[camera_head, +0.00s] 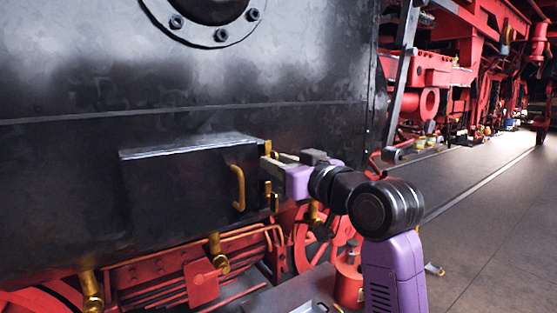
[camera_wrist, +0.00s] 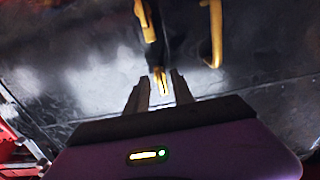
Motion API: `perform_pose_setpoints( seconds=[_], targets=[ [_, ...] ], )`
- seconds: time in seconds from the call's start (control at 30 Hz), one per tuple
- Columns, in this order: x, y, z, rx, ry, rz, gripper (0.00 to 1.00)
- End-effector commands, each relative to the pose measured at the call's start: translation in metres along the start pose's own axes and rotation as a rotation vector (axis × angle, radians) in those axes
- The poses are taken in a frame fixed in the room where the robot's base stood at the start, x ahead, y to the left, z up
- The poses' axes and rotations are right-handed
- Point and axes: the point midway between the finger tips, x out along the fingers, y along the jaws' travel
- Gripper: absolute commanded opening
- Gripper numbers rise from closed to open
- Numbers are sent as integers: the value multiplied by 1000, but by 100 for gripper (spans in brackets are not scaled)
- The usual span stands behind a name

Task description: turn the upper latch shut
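The upper latch (camera_head: 267,146) is a small brass piece at the right edge of the black box (camera_head: 180,195). In the wrist view the upper latch (camera_wrist: 160,82) shows between my fingertips. My gripper (camera_head: 269,160) reaches in from the right, its fingers at the box's edge. In the wrist view my gripper (camera_wrist: 160,85) has its two grey fingers apart, one on each side of the brass piece. I cannot tell if they touch it. The lower latch (camera_head: 268,190) is brass and sits below, at the same edge; it also shows in the wrist view (camera_wrist: 145,20).
A curved brass handle (camera_head: 239,188) stands out from the box's front, close to my gripper. Brass fittings (camera_head: 217,252) and red frame parts (camera_head: 200,283) lie below. A red wheel (camera_head: 305,235) is below my arm. The floor at right is open.

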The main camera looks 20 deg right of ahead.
Motion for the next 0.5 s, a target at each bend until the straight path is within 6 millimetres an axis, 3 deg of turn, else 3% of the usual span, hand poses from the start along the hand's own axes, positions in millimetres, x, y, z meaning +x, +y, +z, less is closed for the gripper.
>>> perform_pose_setpoints(
  seconds=[0.23,0.37,0.5],
  targets=[
    [1,0,0,0,1,0,29],
    [1,0,0,0,1,0,4],
    [1,0,0,0,1,0,0]
  ],
)
